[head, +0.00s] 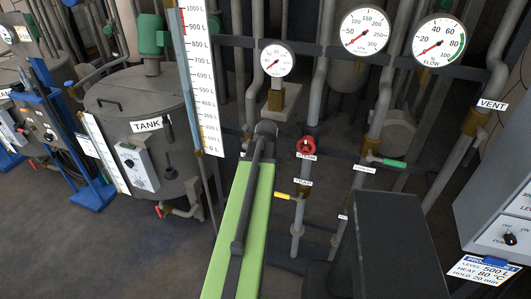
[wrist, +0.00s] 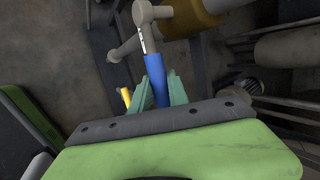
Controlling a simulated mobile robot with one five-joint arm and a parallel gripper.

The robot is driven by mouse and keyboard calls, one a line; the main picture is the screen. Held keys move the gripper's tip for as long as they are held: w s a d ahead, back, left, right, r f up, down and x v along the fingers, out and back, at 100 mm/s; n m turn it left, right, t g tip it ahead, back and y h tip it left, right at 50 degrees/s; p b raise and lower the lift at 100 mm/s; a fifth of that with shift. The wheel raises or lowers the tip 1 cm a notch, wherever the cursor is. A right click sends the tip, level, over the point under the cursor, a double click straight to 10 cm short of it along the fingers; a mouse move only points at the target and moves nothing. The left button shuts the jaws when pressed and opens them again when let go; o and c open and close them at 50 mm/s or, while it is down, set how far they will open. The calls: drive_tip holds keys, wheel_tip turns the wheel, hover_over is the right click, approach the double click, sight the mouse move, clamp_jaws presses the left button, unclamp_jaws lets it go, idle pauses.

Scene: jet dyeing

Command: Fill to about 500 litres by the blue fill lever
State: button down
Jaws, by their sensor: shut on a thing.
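The blue fill lever (wrist: 158,70) runs up the middle of the wrist view to a grey pivot. My gripper (wrist: 161,88) has its teal fingers on both sides of the blue handle and is shut on it. In the head view my green arm hides the lever and gripper. The tank (head: 103,97) stands at left. Its tall white level scale (head: 202,75) is marked in litres up to 1000; I cannot read the liquid level with certainty. A card (head: 488,270) reads level 500 L, heat 80 °C, hold 20 min.
A yellow drain lever (head: 284,196), a red steam handwheel (head: 306,148) and a green lever (head: 393,163) sit on pipes near my arm. A flow gauge (head: 438,42) and other dials are above.

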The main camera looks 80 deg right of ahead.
drive_tip(key=c, duration=1.3)
unclamp_jaws()
drive_tip(key=shift+w+f, duration=0.1)
drive_tip(key=shift+w, duration=0.05)
drive_tip(key=p+v, duration=0.6)
drive_tip(key=v, duration=0.1)
drive_tip(key=shift+a+r, duration=0.15)
drive_tip(key=shift+r, duration=0.15)
